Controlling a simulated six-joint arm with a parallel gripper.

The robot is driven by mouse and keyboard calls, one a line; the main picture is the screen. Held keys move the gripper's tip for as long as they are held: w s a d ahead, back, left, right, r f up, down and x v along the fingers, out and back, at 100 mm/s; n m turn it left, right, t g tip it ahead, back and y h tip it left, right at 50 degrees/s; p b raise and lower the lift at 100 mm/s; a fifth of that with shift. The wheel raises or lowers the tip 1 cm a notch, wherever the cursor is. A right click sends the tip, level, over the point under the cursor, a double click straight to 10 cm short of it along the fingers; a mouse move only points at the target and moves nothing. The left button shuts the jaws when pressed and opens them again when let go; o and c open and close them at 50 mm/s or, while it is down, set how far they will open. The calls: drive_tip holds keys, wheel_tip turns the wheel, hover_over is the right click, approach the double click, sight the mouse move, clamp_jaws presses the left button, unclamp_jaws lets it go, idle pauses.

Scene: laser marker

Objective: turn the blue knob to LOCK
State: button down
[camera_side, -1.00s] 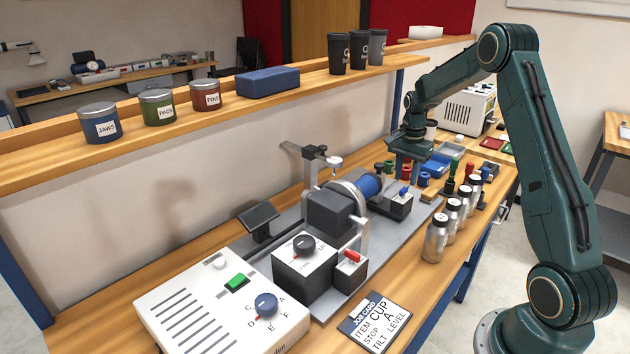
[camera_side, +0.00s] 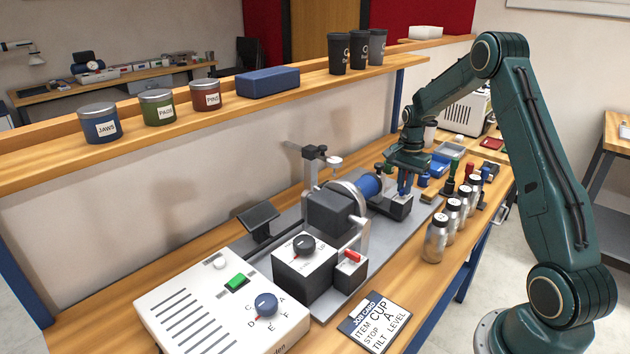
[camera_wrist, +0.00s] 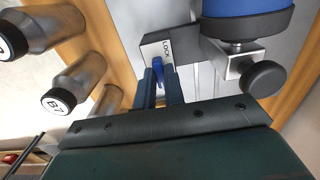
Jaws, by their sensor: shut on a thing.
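The blue knob (camera_wrist: 158,66) sits on a grey block (camera_wrist: 188,42) with a LOCK label beside it in the wrist view. The knob's narrow grip stands between the two blue fingers of my gripper (camera_wrist: 160,76), which are shut on it. In the side view my gripper (camera_side: 404,188) points down at the dark block (camera_side: 397,208) at the right end of the fixture, and its fingers largely hide the knob there. I cannot tell exactly where the knob's pointer stands against the label.
A blue cylinder (camera_side: 369,185) and a dark round hand knob (camera_wrist: 264,78) are close beside the block. Several silver bottles (camera_side: 436,238) stand in a row along the front. Coloured pegs and a blue tray crowd the bench behind my gripper.

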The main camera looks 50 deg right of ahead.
drive_tip(key=shift+n, duration=0.4)
drive_tip(key=n, duration=0.3)
drive_tip(key=shift+n, duration=0.3)
drive_tip(key=n, duration=0.4)
drive_tip(key=shift+n, duration=0.3)
drive_tip(key=n, duration=0.9)
drive_tip(key=shift+w, duration=0.1)
drive_tip(key=c, duration=1.5)
unclamp_jaws()
drive_tip(key=shift+r, duration=0.1)
wheel_tip(320, 180, up, 14)
drive_tip(key=shift+f, duration=0.15)
